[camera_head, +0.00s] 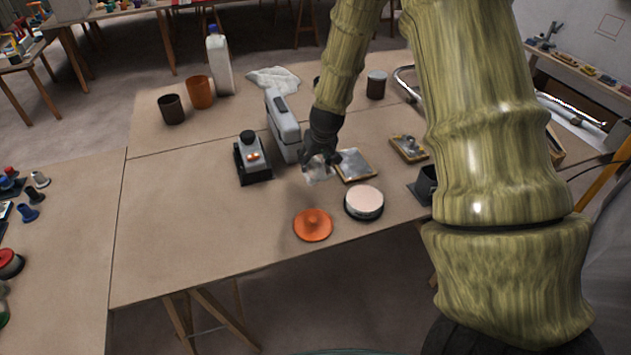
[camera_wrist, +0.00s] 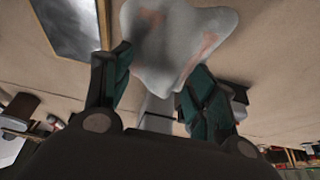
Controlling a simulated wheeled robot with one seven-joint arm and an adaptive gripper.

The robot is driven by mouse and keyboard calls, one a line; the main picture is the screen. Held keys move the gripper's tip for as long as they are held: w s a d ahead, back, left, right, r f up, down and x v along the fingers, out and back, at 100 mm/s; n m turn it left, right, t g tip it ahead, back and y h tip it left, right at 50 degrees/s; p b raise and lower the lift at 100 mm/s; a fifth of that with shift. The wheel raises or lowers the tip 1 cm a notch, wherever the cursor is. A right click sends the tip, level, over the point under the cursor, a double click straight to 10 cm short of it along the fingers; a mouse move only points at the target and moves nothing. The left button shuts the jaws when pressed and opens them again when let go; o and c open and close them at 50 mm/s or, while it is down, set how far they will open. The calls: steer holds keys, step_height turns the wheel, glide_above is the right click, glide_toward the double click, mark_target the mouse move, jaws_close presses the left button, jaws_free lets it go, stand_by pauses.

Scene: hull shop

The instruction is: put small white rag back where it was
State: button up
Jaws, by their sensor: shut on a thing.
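The small white rag (camera_wrist: 175,40) has reddish stains and hangs between the two fingers of my gripper (camera_wrist: 155,80) in the wrist view. My gripper (camera_head: 333,160) is shut on the rag, which shows in the head view (camera_head: 317,170) as a pale patch just over the table. The fingers partly hide it. I cannot tell whether its lower edge touches the table. A larger white cloth (camera_head: 273,80) lies crumpled at the back of the table.
A framed metallic plate (camera_head: 355,166) lies right beside my gripper. A grey device (camera_head: 283,125) and a dark-based box (camera_head: 252,158) stand to the left. An orange lid (camera_head: 313,225) and round pale-topped tin (camera_head: 364,202) lie in front. The table's left front (camera_head: 180,235) is clear.

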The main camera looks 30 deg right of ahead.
mark_target(319, 164)
steer(key=shift+f+p, duration=0.65)
steer(key=shift+f, duration=3.15)
steer(key=shift+f, duration=0.15)
steer(key=o, duration=1)
steer(key=shift+r, duration=0.25)
steer(key=shift+b+v, duration=0.9)
steer(key=shift+v, duration=5)
